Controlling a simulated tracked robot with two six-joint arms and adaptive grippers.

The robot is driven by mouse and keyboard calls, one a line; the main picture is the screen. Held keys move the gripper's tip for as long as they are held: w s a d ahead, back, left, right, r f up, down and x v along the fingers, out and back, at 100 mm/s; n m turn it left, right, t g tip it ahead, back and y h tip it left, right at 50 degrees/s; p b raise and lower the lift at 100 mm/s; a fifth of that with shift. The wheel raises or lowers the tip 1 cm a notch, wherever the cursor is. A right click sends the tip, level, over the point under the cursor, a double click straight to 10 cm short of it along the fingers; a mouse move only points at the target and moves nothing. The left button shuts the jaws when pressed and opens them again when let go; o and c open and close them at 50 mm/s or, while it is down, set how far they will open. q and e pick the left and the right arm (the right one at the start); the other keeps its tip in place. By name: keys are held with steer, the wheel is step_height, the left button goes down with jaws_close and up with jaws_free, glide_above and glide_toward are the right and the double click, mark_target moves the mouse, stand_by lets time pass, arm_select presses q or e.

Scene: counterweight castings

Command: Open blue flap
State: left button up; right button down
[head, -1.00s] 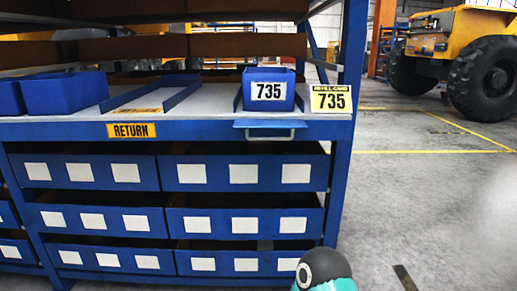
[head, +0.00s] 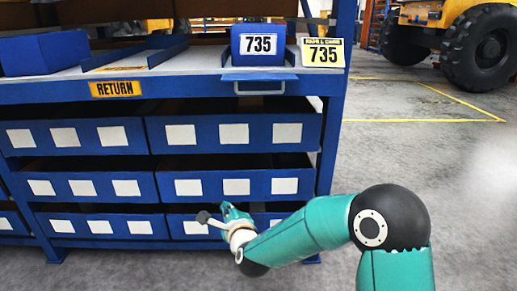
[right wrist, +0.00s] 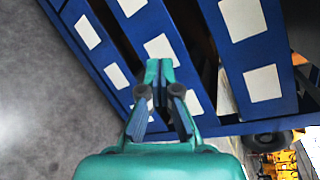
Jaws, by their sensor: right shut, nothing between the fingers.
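The blue flap (head: 259,76) sits at the shelf's front edge below the blue bin marked 735 (head: 258,45). It lies about level and has a grey bar handle (head: 259,89) under its front. My right gripper (head: 213,214) is low in front of the lower drawers, well below the flap and apart from it. In the right wrist view its fingers (right wrist: 159,70) are closed together with nothing between them, with drawer fronts beyond. My left gripper is not in view.
Blue drawers with white labels (head: 233,133) fill the rack below the shelf. A yellow 735 card (head: 322,54) stands right of the bin, and a RETURN label (head: 115,89) is at left. Grey floor to the right is open. A yellow vehicle (head: 470,40) stands behind.

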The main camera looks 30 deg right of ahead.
steer(key=s+d+r+m+t+h, duration=0.1)
steer(key=d+r+m+h, duration=0.15)
steer(key=r+m, duration=0.35)
steer(key=s+d+r+m+t+h+b, duration=0.1)
steer(key=d+r+m+h, duration=0.2)
steer(key=r, duration=0.5)
steer(key=s+d+r+m+t+h, duration=0.1)
steer(key=d+r+m+h, duration=0.15)
steer(key=r+m, duration=0.4)
steer(key=x, duration=1.1)
steer(key=shift+n+y, duration=0.25)
steer(key=shift+y, duration=0.05)
steer(key=s+r, duration=0.1)
steer(key=s+a+r, duration=0.1)
steer(key=r, duration=0.1)
steer(key=shift+s+a+r, duration=0.15)
steer(key=shift+s, duration=0.1)
